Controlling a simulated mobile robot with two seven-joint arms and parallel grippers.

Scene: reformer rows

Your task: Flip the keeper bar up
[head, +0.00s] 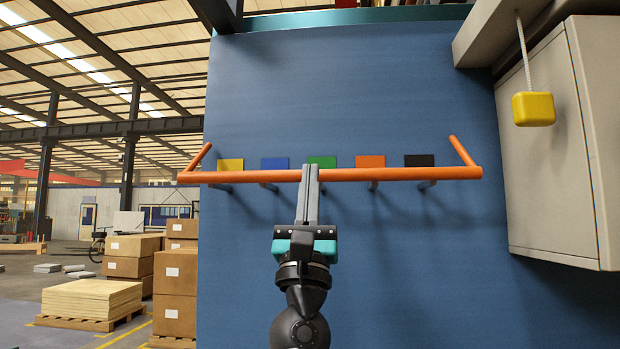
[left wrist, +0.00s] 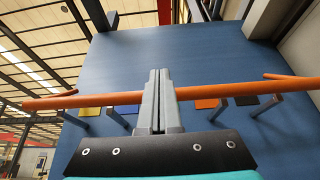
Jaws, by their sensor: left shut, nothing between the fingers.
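The keeper bar (head: 400,174) is a long orange rod that runs level across the blue panel, with a short bent arm at each end. It sits in front of a row of pegs and also crosses the left wrist view (left wrist: 240,90). My left gripper (head: 311,168) is shut and empty. Its grey fingers point at the panel and cross the middle of the bar, hiding a short piece of it. In the left wrist view the fingertips (left wrist: 159,73) reach past the bar's upper edge. I cannot tell whether they touch the bar. My right gripper is not in view.
Yellow, blue, green, orange and black tags (head: 420,160) line the blue panel (head: 400,80) above the pegs. A grey cabinet (head: 560,150) stands out at the right, with a yellow block (head: 533,109) hanging on a cord before it. Cartons (head: 175,290) stand at the left.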

